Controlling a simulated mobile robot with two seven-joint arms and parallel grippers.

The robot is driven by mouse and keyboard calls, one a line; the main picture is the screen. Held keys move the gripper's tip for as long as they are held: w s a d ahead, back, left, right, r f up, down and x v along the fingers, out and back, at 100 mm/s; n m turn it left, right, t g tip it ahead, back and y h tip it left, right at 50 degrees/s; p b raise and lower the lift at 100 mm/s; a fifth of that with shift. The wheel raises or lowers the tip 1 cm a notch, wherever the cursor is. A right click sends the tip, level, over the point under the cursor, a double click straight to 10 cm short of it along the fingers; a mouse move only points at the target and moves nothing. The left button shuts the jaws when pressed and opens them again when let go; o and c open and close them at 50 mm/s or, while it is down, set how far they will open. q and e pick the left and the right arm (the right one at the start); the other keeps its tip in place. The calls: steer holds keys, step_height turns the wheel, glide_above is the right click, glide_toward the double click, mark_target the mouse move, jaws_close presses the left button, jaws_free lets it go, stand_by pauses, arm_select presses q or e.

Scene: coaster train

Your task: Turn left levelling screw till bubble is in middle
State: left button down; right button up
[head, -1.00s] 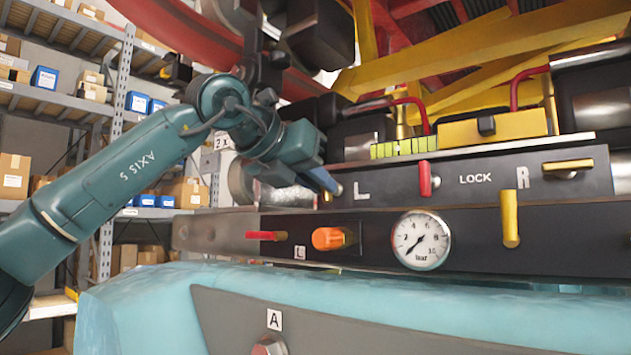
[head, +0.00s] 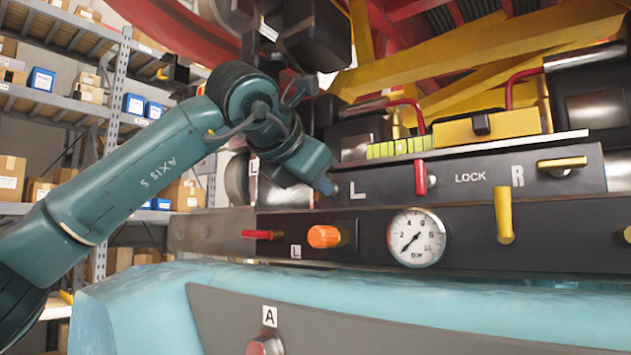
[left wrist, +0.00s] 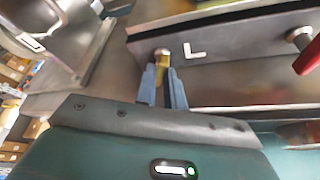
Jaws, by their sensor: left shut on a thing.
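The left levelling screw (left wrist: 162,57) has a yellow handle beside the white L, on the dark panel (head: 440,188). My left gripper (head: 328,190) reaches it from the left and hides it in the head view. In the left wrist view its two blue fingers (left wrist: 163,88) are shut on the yellow handle. The level vial (head: 398,148) is a yellow-green strip with dark marks above the panel; I cannot make out the bubble's position. My right gripper is not in view.
A red lever (head: 420,178) is right of the L, and a yellow handle (head: 562,163) is by the R. Below are an orange knob (head: 325,237), a gauge (head: 416,238) and a hanging yellow lever (head: 503,215). Shelves (head: 115,120) stand behind at left.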

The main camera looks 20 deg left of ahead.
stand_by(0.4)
arm_select(q)
steer(key=c, duration=1.5)
jaws_free()
steer(key=shift+s, duration=0.1)
steer(key=b+v, duration=0.2)
steer(key=v, duration=1.1)
